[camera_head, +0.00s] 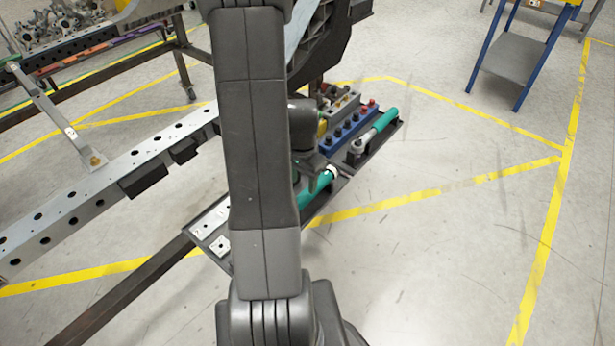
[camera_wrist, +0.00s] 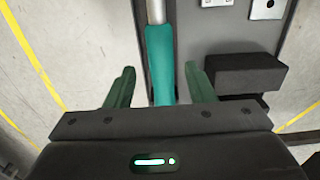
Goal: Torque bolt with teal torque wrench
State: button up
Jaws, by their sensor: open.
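A teal handle with a silver shaft (camera_wrist: 160,62) lies between the fingers of my gripper (camera_wrist: 159,72) in the wrist view. The two green fingers are apart, one on each side, with gaps to the handle. In the head view this teal handle (camera_head: 316,192) lies on the near part of a dark tray, partly hidden by my arm. A second teal-handled tool (camera_head: 383,121) with a dark, round head lies at the tray's far right. A brass-coloured bolt head (camera_head: 95,161) shows at the end of a bracket on the grey chassis rail (camera_head: 60,208).
The tray also carries a blue block with several sockets (camera_head: 350,132) and white plates (camera_head: 208,222). A black block (camera_wrist: 245,74) stands right of the fingers in the wrist view. A blue-framed cart (camera_head: 515,58) stands at the back right. The floor on the right is clear.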

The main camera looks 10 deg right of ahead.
aim_at(303, 195)
notch_tip(303, 195, down, 9)
jog(key=b, duration=0.6)
jog(key=shift+r, duration=0.15)
grip_shut()
jog(key=shift+r, duration=0.15)
dwell(1.0)
jog(key=shift+r+p, duration=2.65)
jog(key=shift+r, duration=0.85)
jog(key=shift+w, duration=0.1)
